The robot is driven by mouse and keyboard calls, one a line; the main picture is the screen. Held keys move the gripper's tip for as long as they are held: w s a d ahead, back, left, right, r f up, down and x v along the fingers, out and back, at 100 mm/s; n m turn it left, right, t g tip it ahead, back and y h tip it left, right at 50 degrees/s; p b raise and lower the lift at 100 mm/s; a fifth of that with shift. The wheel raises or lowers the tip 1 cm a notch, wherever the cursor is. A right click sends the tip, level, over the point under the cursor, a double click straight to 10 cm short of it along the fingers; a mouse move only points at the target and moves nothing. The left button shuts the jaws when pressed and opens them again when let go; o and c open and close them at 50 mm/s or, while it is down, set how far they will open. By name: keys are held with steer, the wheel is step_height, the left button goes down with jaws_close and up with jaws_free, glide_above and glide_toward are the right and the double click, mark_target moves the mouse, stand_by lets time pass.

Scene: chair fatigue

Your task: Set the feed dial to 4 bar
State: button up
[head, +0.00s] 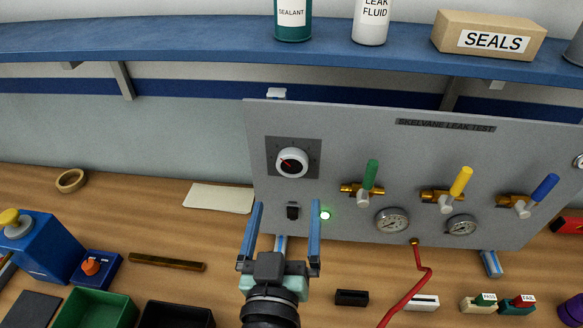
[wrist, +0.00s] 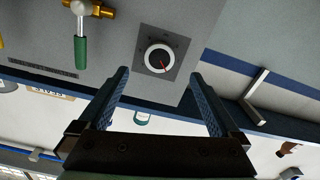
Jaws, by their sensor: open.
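The feed dial (head: 292,162) is a white round knob with a dark face and a red pointer, on a dark square plate at the panel's upper left. In the head view the pointer points to the upper left; the scale marks are too small to read. The dial also shows in the wrist view (wrist: 160,58), beyond the fingertips and roughly centred between them. My gripper (head: 285,207) is open and empty, its two blue fingers apart. In the head view it appears below the dial, and it is not touching it.
A red hose (head: 420,275) runs across the bench.

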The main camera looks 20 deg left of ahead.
mark_target(292, 170)
steer(key=p+x, duration=0.2)
steer(key=x, duration=0.6)
steer(key=shift+w+a, duration=0.1)
steer(key=shift+w, duration=0.3)
steer(key=c, duration=1.4)
